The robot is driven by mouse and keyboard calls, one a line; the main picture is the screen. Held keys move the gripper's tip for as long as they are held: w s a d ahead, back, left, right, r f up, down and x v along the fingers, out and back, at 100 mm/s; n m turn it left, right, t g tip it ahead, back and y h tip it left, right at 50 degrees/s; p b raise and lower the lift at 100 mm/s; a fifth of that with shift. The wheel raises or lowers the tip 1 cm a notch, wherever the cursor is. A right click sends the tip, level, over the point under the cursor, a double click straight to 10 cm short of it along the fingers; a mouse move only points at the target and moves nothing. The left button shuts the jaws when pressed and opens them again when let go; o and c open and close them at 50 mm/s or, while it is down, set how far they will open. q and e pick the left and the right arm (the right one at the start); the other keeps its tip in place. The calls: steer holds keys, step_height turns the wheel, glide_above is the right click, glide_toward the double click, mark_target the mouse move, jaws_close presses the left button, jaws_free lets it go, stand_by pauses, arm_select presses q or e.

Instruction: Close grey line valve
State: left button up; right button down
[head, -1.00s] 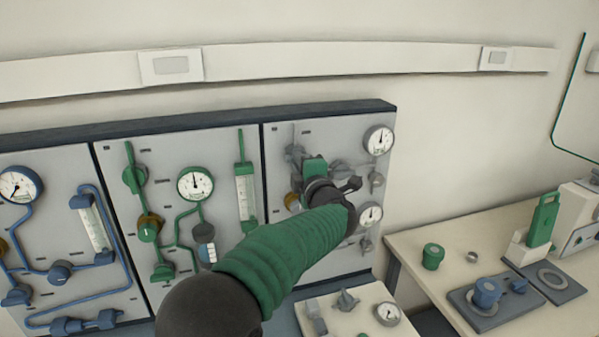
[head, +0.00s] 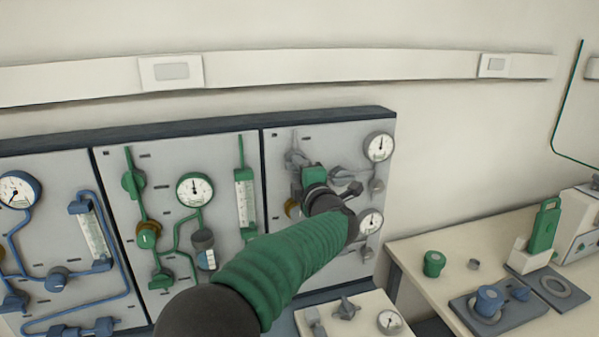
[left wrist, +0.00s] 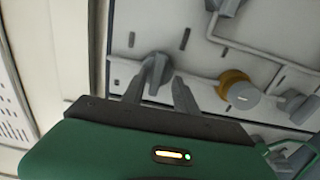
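The grey line panel (head: 281,240) is the rightmost of the wall panels, with grey valves, pipes and two round gauges. My left gripper (head: 302,186) is in front of its upper left part; its fingertips are hard to make out in the head view. In the left wrist view, its two fingers (left wrist: 159,88) are apart. A grey valve knob (left wrist: 154,70) shows between and just beyond the fingertips. I cannot tell whether they touch it. My right gripper is not in view.
Green (head: 170,180) and blue (head: 70,230) line panels stand to the left. A bench (head: 445,240) with green and blue items is at the right.

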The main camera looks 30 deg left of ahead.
arm_select(q)
steer(key=shift+r, duration=0.1)
steer(key=b+v, duration=0.2)
steer(key=v, duration=1.4)
steer(key=shift+s+d, duration=0.2)
steer(key=shift+d, duration=0.15)
